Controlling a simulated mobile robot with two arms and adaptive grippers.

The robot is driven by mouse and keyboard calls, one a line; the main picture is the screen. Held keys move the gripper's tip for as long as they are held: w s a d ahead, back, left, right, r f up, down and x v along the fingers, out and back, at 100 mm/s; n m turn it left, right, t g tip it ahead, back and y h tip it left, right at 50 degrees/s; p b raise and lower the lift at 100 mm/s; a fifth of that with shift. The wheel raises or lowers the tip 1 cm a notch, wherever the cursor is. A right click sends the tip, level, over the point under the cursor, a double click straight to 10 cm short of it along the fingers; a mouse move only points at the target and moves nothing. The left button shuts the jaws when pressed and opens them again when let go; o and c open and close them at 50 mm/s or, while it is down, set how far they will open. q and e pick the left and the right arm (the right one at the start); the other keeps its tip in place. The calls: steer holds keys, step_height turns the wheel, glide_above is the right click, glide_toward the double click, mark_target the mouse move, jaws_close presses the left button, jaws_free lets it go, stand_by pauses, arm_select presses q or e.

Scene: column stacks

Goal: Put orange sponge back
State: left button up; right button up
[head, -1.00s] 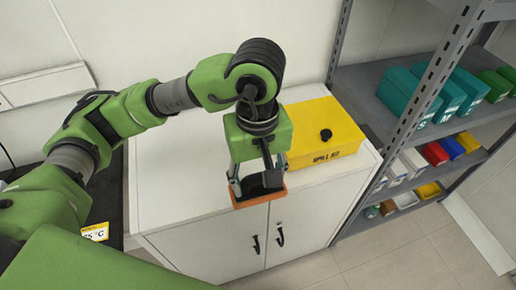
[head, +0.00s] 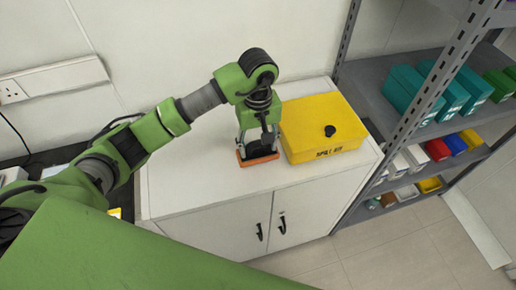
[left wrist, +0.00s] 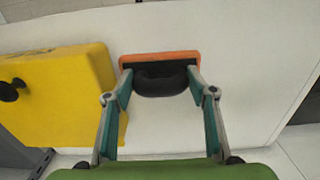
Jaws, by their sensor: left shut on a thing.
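The orange sponge (head: 262,159) has a flat orange pad and a black grip on top. My left gripper (head: 257,143) is shut on its black grip, with the pad facing down. In the head view it is over the white cabinet top, just left of the yellow box. I cannot tell for sure whether the pad touches the surface. In the left wrist view the sponge (left wrist: 160,58) sits level between the fingertips (left wrist: 160,80). My right gripper is not in view.
The yellow spill kit box (head: 320,125) with a black knob stands close right of the sponge. The white cabinet top (head: 190,175) is clear to the left. A grey shelf rack (head: 400,105) with teal boxes and coloured bins stands at the right.

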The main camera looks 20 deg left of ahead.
mark_target(258, 152)
arm_select(q)
step_height(258, 152, down, 2)
steer(key=shift+p, duration=0.8)
steer(key=shift+f, duration=0.5)
steer(key=shift+f, duration=0.1)
steer(key=o, duration=0.7)
steer(key=shift+f, duration=0.1)
steer(key=shift+c, duration=0.2)
steer(key=o, duration=0.4)
